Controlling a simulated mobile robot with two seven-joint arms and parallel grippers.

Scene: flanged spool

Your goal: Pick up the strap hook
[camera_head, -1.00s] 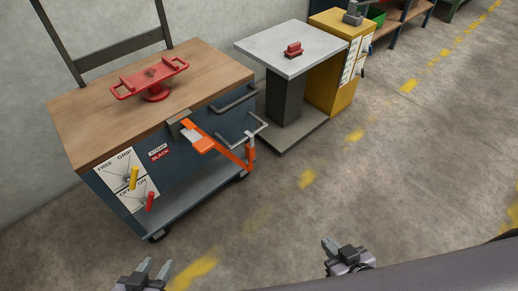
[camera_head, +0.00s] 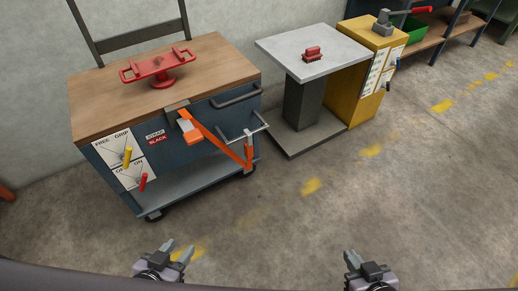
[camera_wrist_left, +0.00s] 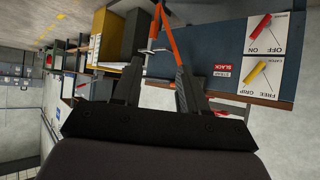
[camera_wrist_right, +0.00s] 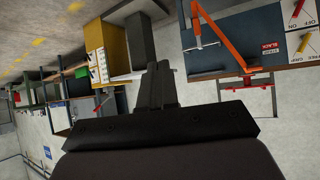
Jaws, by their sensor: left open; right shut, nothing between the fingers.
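An orange strap (camera_head: 222,143) runs down the front of the blue cart, from a bracket under the top edge to the lower right. An orange piece with a pale face (camera_head: 191,132) hangs at its upper end. A short upright orange piece (camera_head: 249,152) is at its lower end, by a grey bar; which part is the hook is too small to tell. My left gripper (camera_head: 178,249) is open and empty, in front of the cart and apart from it. My right gripper (camera_head: 350,256) is shut and empty, further right over the floor. The strap also shows in the left wrist view (camera_wrist_left: 172,50).
The cart's wooden top (camera_head: 210,82) carries a red spool-like fixture (camera_head: 160,68). Yellow (camera_head: 127,157) and red (camera_head: 143,182) levers stick out of its front. A grey pedestal table (camera_head: 300,61) and yellow cabinet (camera_head: 362,85) stand to the right. The floor before the cart is clear.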

